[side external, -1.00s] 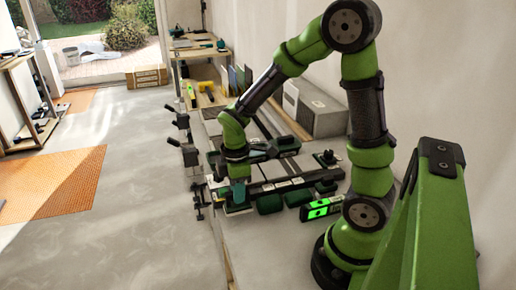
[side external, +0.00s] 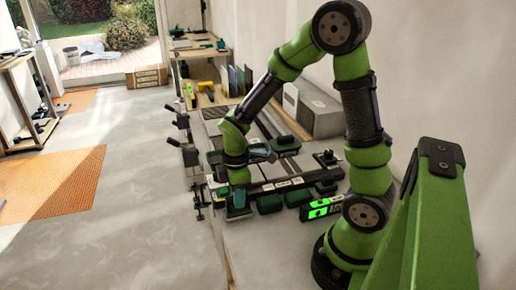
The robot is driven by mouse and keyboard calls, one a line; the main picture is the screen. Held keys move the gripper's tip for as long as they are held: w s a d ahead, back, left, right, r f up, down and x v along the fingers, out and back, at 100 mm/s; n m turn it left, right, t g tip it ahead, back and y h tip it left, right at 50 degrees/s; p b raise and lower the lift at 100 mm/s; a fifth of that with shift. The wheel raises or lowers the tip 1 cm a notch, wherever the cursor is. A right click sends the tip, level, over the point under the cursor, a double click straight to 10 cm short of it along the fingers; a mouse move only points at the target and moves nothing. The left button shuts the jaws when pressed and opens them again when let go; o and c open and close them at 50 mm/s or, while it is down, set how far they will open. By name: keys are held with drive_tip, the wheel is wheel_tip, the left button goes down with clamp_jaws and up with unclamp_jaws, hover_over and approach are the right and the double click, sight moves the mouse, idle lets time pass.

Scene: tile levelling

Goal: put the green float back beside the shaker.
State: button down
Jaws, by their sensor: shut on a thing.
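My gripper (side external: 237,184) points down at the near left end of the bench. It is shut on what looks like the green float (side external: 239,203), a dark green block with a pale base. The float is small here, and its exact contact with the surface below cannot be made out. I cannot tell for sure which thing is the shaker. My gripper and wrist hide part of the bench behind them.
Dark green trays (side external: 270,203) lie right of the gripper. A black-knobbed green tool (side external: 327,158) stands further right. A bright green level (side external: 321,208) lies near my base. Clamps (side external: 190,158) line the left edge. A grey box (side external: 318,113) stands behind.

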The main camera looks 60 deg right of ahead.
drive_tip(key=shift+f, duration=0.55)
idle(0.4)
drive_tip(key=c, duration=0.9)
unclamp_jaws()
drive_tip(key=shift+c, duration=0.2)
drive_tip(key=shift+o, duration=0.3)
drive_tip(key=shift+o, duration=1.3)
drive_tip(key=shift+r, duration=4.05)
